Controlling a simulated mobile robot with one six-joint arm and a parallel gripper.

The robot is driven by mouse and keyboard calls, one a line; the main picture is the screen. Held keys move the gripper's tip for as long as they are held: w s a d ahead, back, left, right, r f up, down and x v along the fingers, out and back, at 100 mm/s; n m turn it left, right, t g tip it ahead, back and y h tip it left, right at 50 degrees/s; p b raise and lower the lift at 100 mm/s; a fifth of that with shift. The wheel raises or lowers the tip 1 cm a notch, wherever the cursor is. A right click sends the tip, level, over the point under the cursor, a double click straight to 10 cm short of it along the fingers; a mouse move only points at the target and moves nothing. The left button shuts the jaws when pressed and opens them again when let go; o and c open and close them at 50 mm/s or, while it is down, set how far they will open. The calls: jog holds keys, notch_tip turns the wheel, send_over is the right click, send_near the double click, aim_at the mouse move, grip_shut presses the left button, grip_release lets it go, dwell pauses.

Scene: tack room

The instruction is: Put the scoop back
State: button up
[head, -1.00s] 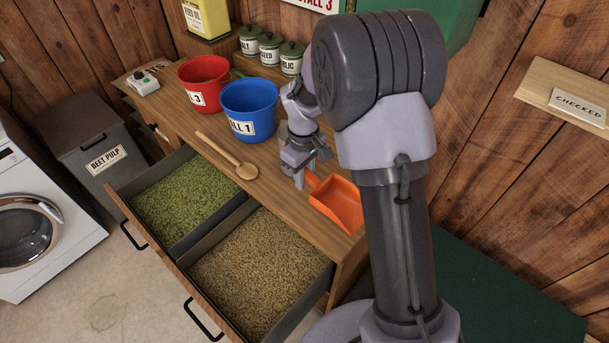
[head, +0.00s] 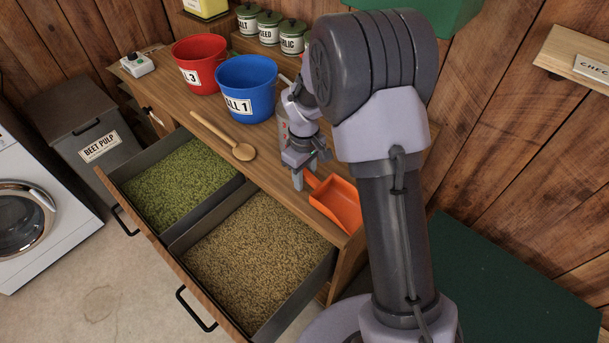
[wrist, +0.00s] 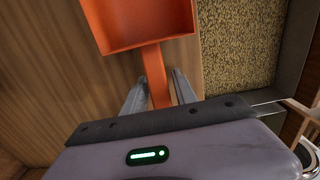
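The orange scoop (head: 337,203) lies on the wooden counter top (head: 271,182) near its front right corner, with its handle toward my gripper. My gripper (head: 304,184) points down at the handle. In the wrist view the scoop's pan (wrist: 140,22) is at the top and its handle (wrist: 157,82) runs down between the two fingers of my gripper (wrist: 162,80). The fingers are apart, with a gap showing on the right of the handle. I cannot tell whether the fingertips reach down beside the handle.
An open drawer in front holds green feed (head: 180,185) and brown grain (head: 255,262). A wooden spoon (head: 225,137), a blue bucket (head: 247,88) and a red bucket (head: 200,65) are on the counter. A wall shelf (head: 575,62) with a "CHECKED" label is at right.

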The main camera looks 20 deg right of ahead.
jog(key=shift+o, duration=0.7)
jog(key=shift+r, duration=0.1)
notch_tip(320, 180, up, 17)
jog(key=p, duration=0.6)
jog(key=shift+p, duration=0.35)
jog(key=shift+r, duration=0.15)
notch_tip(320, 180, up, 8)
jog(key=p, duration=0.7)
jog(key=shift+p, duration=0.3)
